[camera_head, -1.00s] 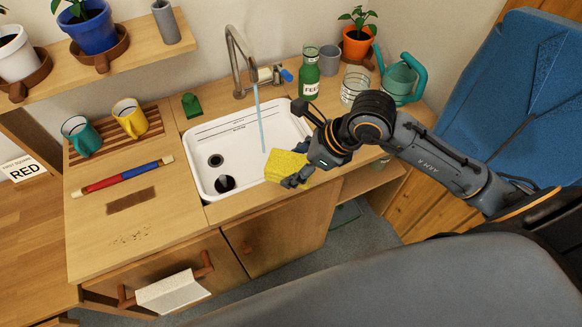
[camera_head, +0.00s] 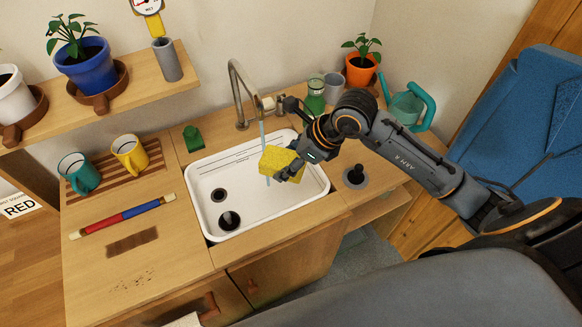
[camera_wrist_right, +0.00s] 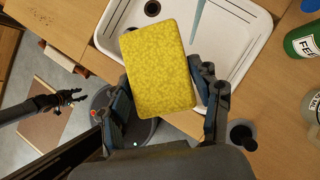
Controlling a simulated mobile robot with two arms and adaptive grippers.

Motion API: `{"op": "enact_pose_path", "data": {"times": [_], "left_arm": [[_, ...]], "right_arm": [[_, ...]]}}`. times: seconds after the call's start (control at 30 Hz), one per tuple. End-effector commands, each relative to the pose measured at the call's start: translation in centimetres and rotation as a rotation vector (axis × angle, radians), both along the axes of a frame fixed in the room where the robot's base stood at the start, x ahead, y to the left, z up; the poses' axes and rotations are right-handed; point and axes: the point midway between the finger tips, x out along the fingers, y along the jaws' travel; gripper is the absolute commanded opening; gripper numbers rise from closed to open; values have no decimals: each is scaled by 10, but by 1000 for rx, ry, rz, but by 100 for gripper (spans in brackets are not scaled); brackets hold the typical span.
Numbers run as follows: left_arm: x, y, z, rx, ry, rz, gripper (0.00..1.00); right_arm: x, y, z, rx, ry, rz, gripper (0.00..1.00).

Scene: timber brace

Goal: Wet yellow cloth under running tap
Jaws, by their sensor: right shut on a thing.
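The yellow cloth (camera_head: 279,161), a thick block-like pad, is held over the white sink (camera_head: 203,205). My right gripper (camera_head: 290,172) is shut on it; the wrist view shows the cloth (camera_wrist_right: 160,68) between the two fingers. The tap (camera_head: 236,85) is running. Its thin blue stream (camera_head: 262,132) shows above the cloth and again below its left part, so it seems to pass behind or beside it. My left gripper (camera_wrist_right: 70,98) shows small at the wrist view's left, empty.
A green bottle (camera_head: 316,95), glass and grey cup stand right of the tap, partly behind my right arm. A teal watering can (camera_head: 406,108) is farther right. A green block (camera_head: 193,138) and two mugs, one yellow (camera_head: 130,154), are left of the sink.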

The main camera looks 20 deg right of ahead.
Motion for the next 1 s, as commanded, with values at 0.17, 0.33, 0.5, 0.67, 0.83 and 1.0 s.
{"op": "enact_pose_path", "data": {"times": [0.17,0.33,0.5,0.67,0.83,1.0], "left_arm": [[0,0,-2,0,0,0,40],[0,0,-5,0,0,0,40],[1,0,-12,0,-1,0,40],[1,0,-21,0,-1,0,40],[1,-1,-27,-1,-1,0,40],[1,-1,-29,0,-1,0,40]], "right_arm": [[18,-3,-4,2,-1,-1,38],[35,-7,-8,2,-1,-1,38],[51,-10,-13,0,-2,0,38],[66,-13,-15,0,-2,0,38],[78,-15,-17,0,-2,0,38],[83,-16,-17,0,-1,2,38]]}}
